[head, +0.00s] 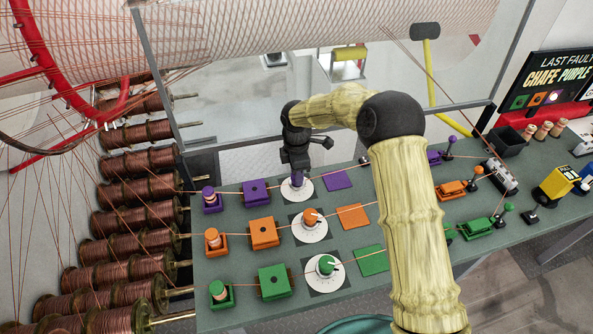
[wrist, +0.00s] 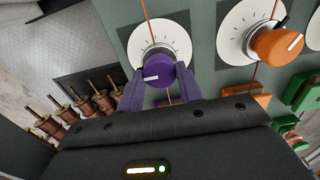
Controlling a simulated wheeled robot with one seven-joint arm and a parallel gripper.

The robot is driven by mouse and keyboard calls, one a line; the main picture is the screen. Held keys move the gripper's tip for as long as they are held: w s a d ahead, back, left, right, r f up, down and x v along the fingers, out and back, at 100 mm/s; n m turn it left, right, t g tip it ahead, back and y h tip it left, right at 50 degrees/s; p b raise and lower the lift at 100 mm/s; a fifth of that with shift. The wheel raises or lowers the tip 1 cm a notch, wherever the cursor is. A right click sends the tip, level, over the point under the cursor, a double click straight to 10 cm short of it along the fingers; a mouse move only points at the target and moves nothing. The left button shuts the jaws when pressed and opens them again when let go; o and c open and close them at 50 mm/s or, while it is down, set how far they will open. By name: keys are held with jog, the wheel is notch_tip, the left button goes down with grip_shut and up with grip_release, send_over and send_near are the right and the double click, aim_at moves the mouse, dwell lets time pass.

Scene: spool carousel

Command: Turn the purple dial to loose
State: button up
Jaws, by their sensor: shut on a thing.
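The purple dial (wrist: 161,68) is a round knob on a white, tick-marked plate (wrist: 146,38). Its white pointer line faces left in the wrist view. My gripper (wrist: 162,82) is shut on the knob, with one finger on each side. In the head view my gripper (head: 297,178) comes down from above onto the dial and largely hides the knob; part of its white plate (head: 306,190) shows around it. I cannot read any "loose" or "tight" marking on the plate.
An orange dial (head: 310,217) and a green dial (head: 326,265) stand in rows nearer the front on the green bench. Purple (head: 256,192), orange (head: 263,233) and green (head: 274,281) blocks sit left of the dials. Thin wires run along the rows. A sign (head: 562,80) reads "LAST FAULT CHAFE PURPLE".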

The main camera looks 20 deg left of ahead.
jog(key=shift+w+r, duration=0.1)
dwell(0.3)
jog(key=o, duration=1)
notch_tip(320, 180, up, 17)
jog(key=b, duration=0.3)
jog(key=shift+r, duration=0.2)
